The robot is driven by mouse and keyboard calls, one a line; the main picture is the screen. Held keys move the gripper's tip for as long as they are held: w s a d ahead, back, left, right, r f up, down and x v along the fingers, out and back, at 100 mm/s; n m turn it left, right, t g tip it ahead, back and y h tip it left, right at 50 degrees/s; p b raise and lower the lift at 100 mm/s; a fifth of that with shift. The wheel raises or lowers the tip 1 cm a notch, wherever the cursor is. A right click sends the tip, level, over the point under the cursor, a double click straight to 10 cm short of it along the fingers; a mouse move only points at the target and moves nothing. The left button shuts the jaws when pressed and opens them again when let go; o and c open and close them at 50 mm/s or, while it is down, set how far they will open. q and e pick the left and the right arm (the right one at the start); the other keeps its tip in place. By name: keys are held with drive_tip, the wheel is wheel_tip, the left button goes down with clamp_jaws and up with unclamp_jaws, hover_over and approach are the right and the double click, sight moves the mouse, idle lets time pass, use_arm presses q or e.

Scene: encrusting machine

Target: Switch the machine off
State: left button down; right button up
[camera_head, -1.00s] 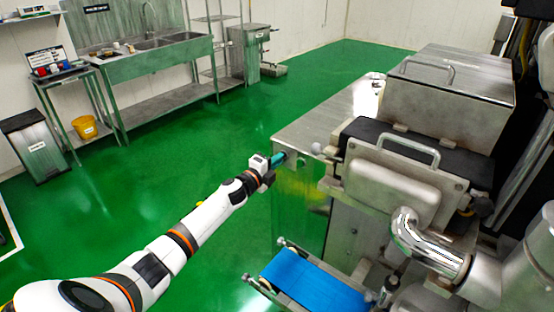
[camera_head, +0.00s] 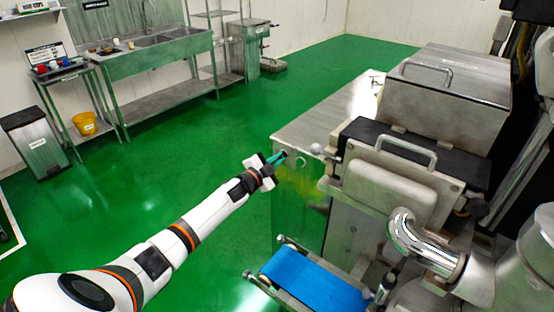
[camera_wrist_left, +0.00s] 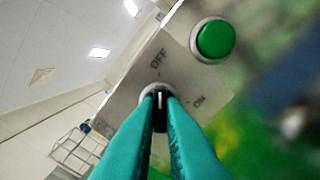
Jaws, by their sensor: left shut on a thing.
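The machine's switch panel (camera_wrist_left: 140,78) is a pale plate with the words OFF and ON, on the end of the steel machine cabinet (camera_head: 318,128). A dark rotary knob (camera_wrist_left: 160,98) with a white line sits on it, its line pointing up in the wrist view, roughly toward OFF. My left gripper (camera_head: 281,156) has teal fingers, which also show in the wrist view (camera_wrist_left: 160,112). They are shut on the knob, which they partly hide. A green round button (camera_wrist_left: 215,39) is beside the panel's labels. My right gripper is not in view.
A blue conveyor belt (camera_head: 314,282) juts out below the cabinet's end. The steel hopper housing (camera_head: 447,92) stands to the right. A sink bench (camera_head: 155,60) and a yellow bucket (camera_head: 85,123) are at the far left. Green floor is clear between.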

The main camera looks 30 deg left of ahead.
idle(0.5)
use_arm(q)
drive_tip(key=c, duration=1.5)
unclamp_jaws()
drive_tip(key=shift+s+a+b, duration=0.2)
drive_tip(key=shift+s+b, duration=0.25)
drive_tip(key=shift+s, duration=1.55)
drive_tip(key=shift+s+a+b, duration=0.15)
drive_tip(key=shift+s+b, duration=0.35)
drive_tip(key=shift+s, duration=1.5)
drive_tip(key=shift+s+a+b, duration=0.2)
drive_tip(key=shift+s+b, duration=0.25)
drive_tip(key=shift+s, duration=1.55)
